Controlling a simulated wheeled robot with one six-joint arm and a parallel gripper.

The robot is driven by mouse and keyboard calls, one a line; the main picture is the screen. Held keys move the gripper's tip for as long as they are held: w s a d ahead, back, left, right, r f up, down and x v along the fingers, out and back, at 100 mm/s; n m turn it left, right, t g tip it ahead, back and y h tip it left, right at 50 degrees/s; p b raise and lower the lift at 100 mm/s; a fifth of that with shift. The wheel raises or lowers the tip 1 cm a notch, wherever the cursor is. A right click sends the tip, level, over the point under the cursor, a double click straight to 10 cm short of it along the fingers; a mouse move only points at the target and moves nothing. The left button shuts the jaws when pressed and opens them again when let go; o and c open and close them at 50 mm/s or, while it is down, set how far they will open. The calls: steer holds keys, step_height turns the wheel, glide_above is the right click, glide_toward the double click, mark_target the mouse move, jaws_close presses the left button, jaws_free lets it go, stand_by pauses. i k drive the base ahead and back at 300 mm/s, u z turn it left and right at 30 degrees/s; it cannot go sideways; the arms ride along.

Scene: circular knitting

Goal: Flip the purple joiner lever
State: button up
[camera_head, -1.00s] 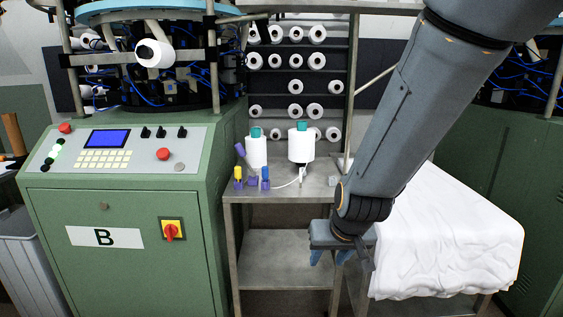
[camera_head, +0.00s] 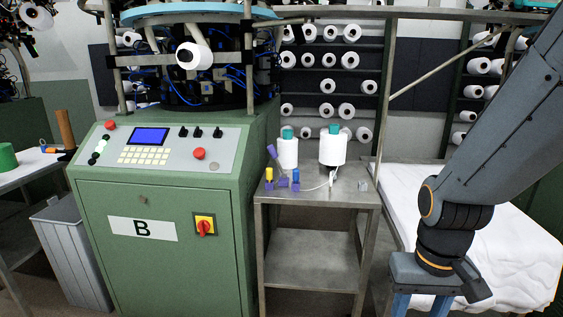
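The purple joiner lever (camera_head: 272,152) stands tilted, leaning up and to the left, on a small joiner with a purple base (camera_head: 283,182). A yellow piece (camera_head: 269,174) and a blue piece (camera_head: 295,176) stand on either side of it. The joiner sits at the left front of the metal side table (camera_head: 318,198). My gripper (camera_head: 421,306) hangs at the bottom right, well apart from the joiner. Its two blue fingers are spread with nothing seen between them; the tips are cut off by the frame's lower edge.
Two white yarn cones (camera_head: 333,149) stand behind the joiner, and a white yarn (camera_head: 318,188) runs along the tabletop. The green machine cabinet (camera_head: 160,262) marked B borders the table on the left. A table with white cloth (camera_head: 512,250) is at the right, behind my arm.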

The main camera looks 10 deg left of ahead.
mark_target(273, 154)
steer(key=z, duration=0.05)
steer(key=k, duration=0.45)
steer(key=u, duration=0.7)
steer(key=i, duration=1.4)
steer(key=z, duration=0.6)
